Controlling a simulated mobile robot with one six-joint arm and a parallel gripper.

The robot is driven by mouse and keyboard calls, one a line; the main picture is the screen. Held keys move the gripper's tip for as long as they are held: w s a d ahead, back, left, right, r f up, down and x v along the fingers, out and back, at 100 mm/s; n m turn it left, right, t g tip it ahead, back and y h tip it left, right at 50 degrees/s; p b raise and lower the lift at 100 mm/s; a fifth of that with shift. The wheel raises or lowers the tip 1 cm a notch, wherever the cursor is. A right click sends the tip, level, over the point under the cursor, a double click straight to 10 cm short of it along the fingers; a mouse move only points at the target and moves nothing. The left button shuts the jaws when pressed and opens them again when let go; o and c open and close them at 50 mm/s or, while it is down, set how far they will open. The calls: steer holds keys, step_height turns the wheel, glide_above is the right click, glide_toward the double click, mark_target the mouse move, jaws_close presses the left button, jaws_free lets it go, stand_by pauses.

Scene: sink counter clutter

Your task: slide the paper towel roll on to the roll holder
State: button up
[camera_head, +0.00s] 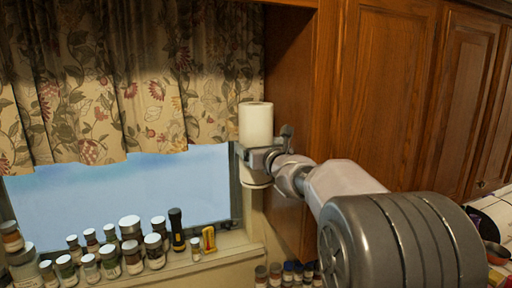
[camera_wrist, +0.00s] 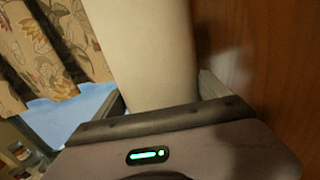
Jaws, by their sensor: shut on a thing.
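The paper towel roll (camera_head: 256,124) is a white upright cylinder in front of the window's right edge, beside the wooden cabinet. My gripper (camera_head: 257,160) is shut around its lower part, and a short piece of the roll shows below the fingers. In the wrist view the roll (camera_wrist: 144,50) rises from my gripper (camera_wrist: 150,120), leaning slightly. I cannot make out the roll holder in either view.
A wooden cabinet (camera_head: 385,90) stands close to the right of the roll. A floral curtain (camera_head: 120,70) hangs at the left. More jars (camera_head: 290,273) stand lower down.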

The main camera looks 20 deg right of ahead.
steer(key=o, duration=1.3)
steer(key=shift+o, duration=0.2)
steer(key=s+b, duration=0.3)
steer(key=s, duration=1.4)
steer(key=shift+s, duration=0.2)
steer(key=s+a+f+n+g+y+b, duration=0.3)
steer(key=s+a+f+n+b, duration=0.2)
steer(key=a+f+n+b, duration=0.55)
steer(key=s+a+f+n+g+y+b, duration=0.3)
steer(key=s+a+f+n+b, duration=0.4)
steer(key=f, duration=0.7)
steer(key=s+f+n+g+h+b, duration=0.2)
steer(key=s+f+n+b, duration=0.4)
steer(key=f, duration=0.8)
steer(key=s+f+n+g+h+b, duration=0.2)
steer(key=s+f+n+g+b, duration=0.2)
steer(key=s+f+n, duration=0.4)
step_height(320, 180, down, 7)
steer(key=shift+s+a+b, duration=0.4)
steer(key=shift+s+b, duration=0.35)
steer(key=shift+b, duration=0.15)
